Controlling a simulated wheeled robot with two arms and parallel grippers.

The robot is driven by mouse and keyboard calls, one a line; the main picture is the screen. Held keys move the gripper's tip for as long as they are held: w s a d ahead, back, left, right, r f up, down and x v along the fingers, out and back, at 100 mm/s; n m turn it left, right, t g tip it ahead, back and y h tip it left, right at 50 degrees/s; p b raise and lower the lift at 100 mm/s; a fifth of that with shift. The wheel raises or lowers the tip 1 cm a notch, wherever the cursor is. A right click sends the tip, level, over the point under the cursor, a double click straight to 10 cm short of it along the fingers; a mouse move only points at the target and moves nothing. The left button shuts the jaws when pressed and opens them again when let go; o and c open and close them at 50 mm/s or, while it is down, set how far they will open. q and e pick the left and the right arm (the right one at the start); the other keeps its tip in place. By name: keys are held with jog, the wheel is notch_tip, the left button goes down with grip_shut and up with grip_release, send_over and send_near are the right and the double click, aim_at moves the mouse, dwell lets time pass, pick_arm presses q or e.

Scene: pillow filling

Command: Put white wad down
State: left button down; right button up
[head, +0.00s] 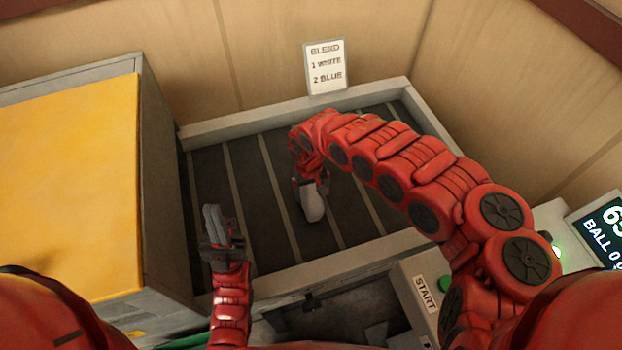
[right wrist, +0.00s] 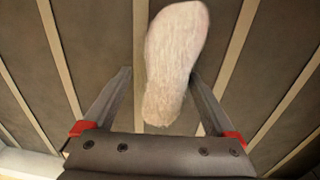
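The white wad (head: 313,204) is a pale, long, rounded lump over the dark striped bed (head: 263,205) in the head view. It also shows in the right wrist view (right wrist: 176,62). My right gripper (right wrist: 161,80) points down at the bed with its fingers apart. The wad lies between and beyond the fingertips, close to the right-hand finger, with a gap to the left-hand one. Whether it rests on the bed is unclear. In the head view my right gripper (head: 311,184) is partly hidden by its wrist. My left gripper (head: 220,226) is above the bed's near left part, with no wad visible at it.
A grey-framed rim (head: 295,112) surrounds the bed. A sign (head: 325,66) reads blend, 1 white, 2 blue. A yellow-faced cabinet (head: 60,190) stands left. A start panel (head: 424,293) with a green button and a display (head: 600,230) are at right. Much of the bed is bare.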

notch_tip(320, 180, up, 12)
jog(key=p, duration=0.2)
jog(key=shift+a+p, duration=0.3)
jog(key=shift+a, duration=0.05)
jog(key=shift+s, duration=0.1)
dwell(3.7)
